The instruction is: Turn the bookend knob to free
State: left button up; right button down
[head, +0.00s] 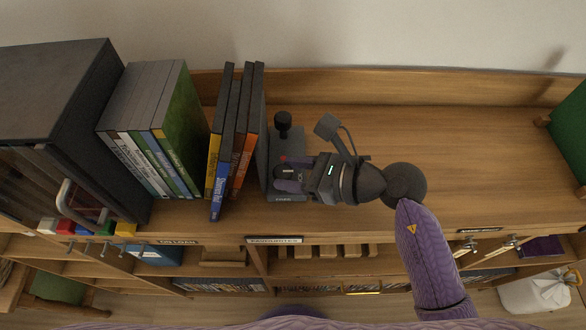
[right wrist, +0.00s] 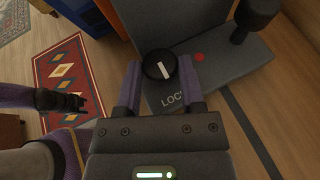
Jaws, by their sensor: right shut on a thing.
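The grey bookend (head: 290,141) stands on the wooden shelf, its upright plate against the leaning DVD cases. A red dot (right wrist: 199,57) is on the base farther up and right; no other lettering is readable. My right gripper (head: 290,180) is shut on the knob, one purple finger on each side (right wrist: 160,75). My left gripper (right wrist: 70,102) seems to show at the left of the right wrist view, too small to judge.
A black post with a knob (head: 283,120) rises from the bookend base behind the gripper. Leaning cases (head: 235,130) and upright cases (head: 165,120) stand to the left, beside a dark box (head: 60,90). The shelf (head: 470,150) to the right is clear.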

jog(key=shift+s+r+m+t+h+p, duration=0.15)
jog(key=shift+m+t+h+p, duration=0.15)
jog(key=shift+m+t+p, duration=0.4)
jog(key=m+t+h+p, duration=0.1)
jog(key=p, duration=0.1)
jog(key=m+t+h+p, duration=0.1)
jog(key=m+p, duration=0.1)
jog(key=p, duration=0.1)
jog(key=m+t+h+p, duration=0.1)
jog(key=t+p, duration=0.1)
jog(key=p, duration=0.1)
jog(key=shift+s+a+r+m, duration=0.1)
jog(key=shift+s+a+m, duration=0.1)
jog(key=shift+a+m, duration=0.1)
jog(key=shift+m+t+h+p, duration=0.5)
jog(key=shift+m+h+p, duration=0.1)
jog(key=shift+h+p, duration=0.2)
jog(key=shift+a+f+m+h, duration=0.1)
jog(key=shift+f+m+h, duration=0.15)
jog(key=shift+m+h, duration=0.05)
